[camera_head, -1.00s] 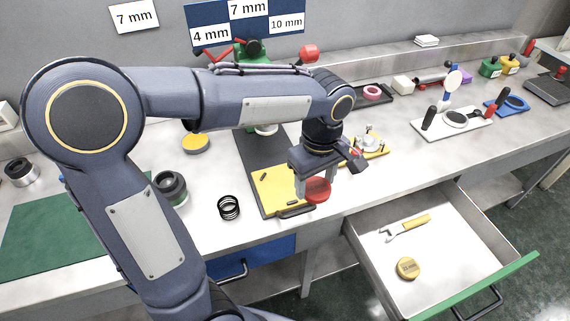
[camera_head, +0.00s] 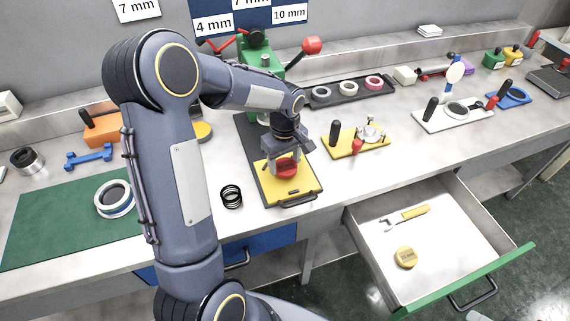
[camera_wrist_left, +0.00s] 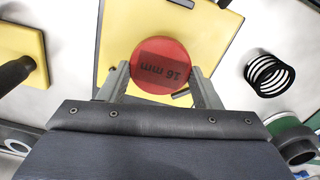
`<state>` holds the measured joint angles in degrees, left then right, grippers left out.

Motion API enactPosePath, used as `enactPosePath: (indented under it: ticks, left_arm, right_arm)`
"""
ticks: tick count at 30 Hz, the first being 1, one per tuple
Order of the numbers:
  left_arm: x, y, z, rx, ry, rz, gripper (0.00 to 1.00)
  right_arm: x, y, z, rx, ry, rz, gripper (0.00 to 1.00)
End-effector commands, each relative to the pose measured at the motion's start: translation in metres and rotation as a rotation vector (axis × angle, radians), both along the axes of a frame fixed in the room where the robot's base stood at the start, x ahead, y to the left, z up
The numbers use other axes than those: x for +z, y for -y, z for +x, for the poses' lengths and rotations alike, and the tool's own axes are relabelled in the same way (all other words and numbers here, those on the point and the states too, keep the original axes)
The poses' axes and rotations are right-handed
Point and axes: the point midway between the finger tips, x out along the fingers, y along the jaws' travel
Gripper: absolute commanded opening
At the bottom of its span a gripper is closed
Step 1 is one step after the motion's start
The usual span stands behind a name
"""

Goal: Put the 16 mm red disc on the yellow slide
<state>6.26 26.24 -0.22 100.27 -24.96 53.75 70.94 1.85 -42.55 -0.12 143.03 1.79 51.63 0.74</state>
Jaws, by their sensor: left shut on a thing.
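The red disc (camera_head: 287,171) is between the fingers of my left gripper (camera_head: 286,168), which is shut on it. In the left wrist view the disc (camera_wrist_left: 161,66) shows a dark label reading 16 mm, with a gripper finger on each side. The yellow slide (camera_head: 305,186) lies on a dark base plate on the bench, with a dark handle at its front edge. The disc is over the slide; I cannot tell whether it touches. In the left wrist view the yellow slide (camera_wrist_left: 120,35) spreads behind the disc. My right gripper is not in view.
Black spring rings (camera_head: 231,196) stand left of the slide. A yellow plate with a black handle (camera_head: 345,150) lies to its right. A green press (camera_head: 262,62) stands behind. An open drawer (camera_head: 440,235) juts out at front right. A green mat (camera_head: 50,225) lies at left.

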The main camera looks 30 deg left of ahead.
Motion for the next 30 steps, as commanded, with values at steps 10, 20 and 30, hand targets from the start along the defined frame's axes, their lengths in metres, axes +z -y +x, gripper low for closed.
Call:
enactPosePath:
  ticks: [10,20,30]
  left_arm:
    - [-0.019,0.001,0.000,-0.001,0.000,-0.001,0.34]
    - [-0.022,0.001,-0.001,-0.001,0.000,-0.001,0.74]
    - [-0.020,0.001,-0.001,-0.001,0.000,-0.001,0.80]
  right_arm:
    - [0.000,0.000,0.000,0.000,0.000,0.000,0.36]
    - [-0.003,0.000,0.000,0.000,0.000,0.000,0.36]
    - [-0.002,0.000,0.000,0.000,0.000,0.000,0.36]
